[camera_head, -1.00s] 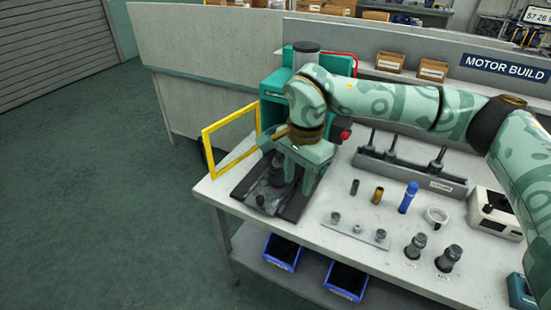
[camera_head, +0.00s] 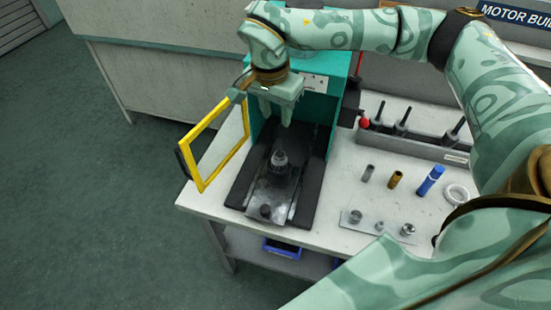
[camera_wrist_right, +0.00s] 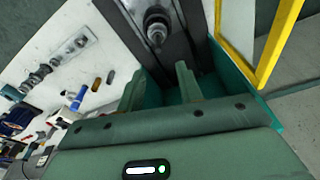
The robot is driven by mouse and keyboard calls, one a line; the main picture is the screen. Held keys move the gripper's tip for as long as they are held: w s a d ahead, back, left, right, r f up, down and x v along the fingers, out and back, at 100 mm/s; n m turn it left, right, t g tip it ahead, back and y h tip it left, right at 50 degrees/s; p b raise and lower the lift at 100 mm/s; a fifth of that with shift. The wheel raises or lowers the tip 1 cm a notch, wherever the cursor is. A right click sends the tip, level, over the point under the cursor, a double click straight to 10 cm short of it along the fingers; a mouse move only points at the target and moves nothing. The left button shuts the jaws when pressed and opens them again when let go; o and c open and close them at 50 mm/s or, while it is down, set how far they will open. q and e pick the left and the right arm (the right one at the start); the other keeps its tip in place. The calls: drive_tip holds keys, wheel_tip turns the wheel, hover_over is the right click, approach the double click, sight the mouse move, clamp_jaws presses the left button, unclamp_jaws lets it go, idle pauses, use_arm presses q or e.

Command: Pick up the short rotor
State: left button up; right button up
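Several dark rotors stand upright in a long grey rack at the back right, among them a left one (camera_head: 379,113), a middle one (camera_head: 403,117) and a right one (camera_head: 457,129). I cannot tell for certain which is the short rotor. My right gripper (camera_head: 277,115) points down above the press bed, well left of the rack. Its fingers are apart with nothing between them, as the right wrist view (camera_wrist_right: 160,88) also shows. A grey metal part (camera_head: 280,158) stands on the press plate below the gripper, apart from it. My left gripper is not in view.
The teal press (camera_head: 318,84) has an open yellow guard frame (camera_head: 196,165) at its left. A grey sleeve (camera_head: 367,174), a brass sleeve (camera_head: 395,180), a blue cylinder (camera_head: 430,181), a white ring (camera_head: 456,194) and a small plate with fittings (camera_head: 360,228) stand right of the press.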

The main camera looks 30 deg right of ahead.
drive_tip(key=b, duration=0.1)
hover_over(279, 145)
wheel_tip(279, 145, down, 6)
drive_tip(key=shift+w+f, duration=0.25)
drive_tip(key=shift+f, duration=0.25)
drive_tip(key=f, duration=0.1)
drive_tip(key=f+b, duration=0.1)
drive_tip(key=f, duration=0.3)
drive_tip(key=shift+d, duration=0.25)
drive_tip(key=shift+s, duration=0.1)
drive_tip(key=shift+r, duration=0.1)
clamp_jaws()
